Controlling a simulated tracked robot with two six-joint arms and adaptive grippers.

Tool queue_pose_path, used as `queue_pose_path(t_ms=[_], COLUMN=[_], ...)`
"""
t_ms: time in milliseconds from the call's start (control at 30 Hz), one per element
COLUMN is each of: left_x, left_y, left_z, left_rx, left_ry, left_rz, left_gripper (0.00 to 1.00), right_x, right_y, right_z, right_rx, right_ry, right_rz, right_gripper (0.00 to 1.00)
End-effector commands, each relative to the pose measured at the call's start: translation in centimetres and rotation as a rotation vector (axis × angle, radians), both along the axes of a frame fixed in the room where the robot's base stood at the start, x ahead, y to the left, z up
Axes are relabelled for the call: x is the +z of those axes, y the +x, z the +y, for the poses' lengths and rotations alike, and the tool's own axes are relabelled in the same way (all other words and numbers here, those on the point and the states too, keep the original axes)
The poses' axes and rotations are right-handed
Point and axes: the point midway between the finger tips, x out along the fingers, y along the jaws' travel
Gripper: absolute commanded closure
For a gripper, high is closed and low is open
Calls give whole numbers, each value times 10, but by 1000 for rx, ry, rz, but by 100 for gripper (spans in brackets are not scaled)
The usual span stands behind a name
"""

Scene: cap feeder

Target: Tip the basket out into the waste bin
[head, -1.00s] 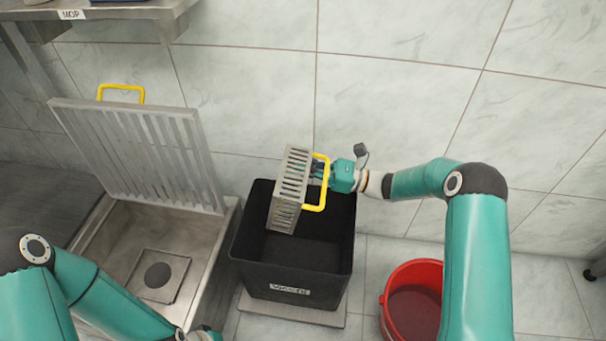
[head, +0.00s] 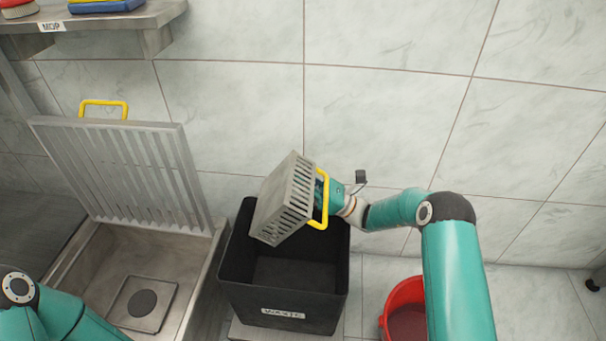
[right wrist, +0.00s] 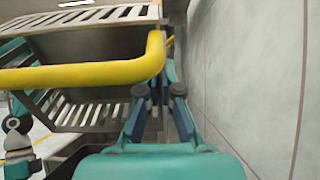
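The grey slatted metal basket (head: 285,199) with a yellow loop handle (head: 323,200) is held tilted on its side above the black waste bin (head: 283,313). My right gripper (head: 322,190) reaches in from the right at the handle side and appears shut on the basket. The bin's visible floor looks dark and bare. My left gripper is out of view.
A slatted grate (head: 125,170) with a yellow handle stands raised at the left over an open metal basin (head: 100,262) with a drain. A red bucket (head: 404,308) stands right of the bin. A tiled wall (head: 400,120) is close behind, and a shelf (head: 90,35) is upper left.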

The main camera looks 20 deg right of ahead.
Motion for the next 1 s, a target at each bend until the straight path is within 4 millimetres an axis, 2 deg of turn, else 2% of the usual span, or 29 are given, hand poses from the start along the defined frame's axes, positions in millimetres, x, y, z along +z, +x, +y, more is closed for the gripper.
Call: queue_pose_path(t_ms=[33,67,133,167,200,233,267,300,333,400,1000], left_x=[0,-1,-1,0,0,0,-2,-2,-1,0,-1], left_y=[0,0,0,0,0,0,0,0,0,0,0], left_z=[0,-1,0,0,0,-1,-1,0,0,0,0], left_rx=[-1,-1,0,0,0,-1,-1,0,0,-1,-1], left_ry=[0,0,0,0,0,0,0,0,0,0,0], left_rz=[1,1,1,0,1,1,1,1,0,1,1], left_gripper=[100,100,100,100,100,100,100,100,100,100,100], right_x=[28,31,0,3,24,32,22,3,-2,3,3], right_y=[0,0,1,1,0,0,1,1,0,0,0], right_z=[-2,-2,-1,-1,-1,-2,-2,-1,-1,-1,-2], right_rx=[-4,-4,-3,-2,-2,-4,-4,-3,-2,-2,-3], right_ry=[0,0,4,1,-1,0,1,3,2,1,0], right_rz=[-20,-15,-2,-8,-18,-17,-8,-2,-4,-11,-10], right_gripper=[100,100,100,100,100,100,100,100,100,100,100])
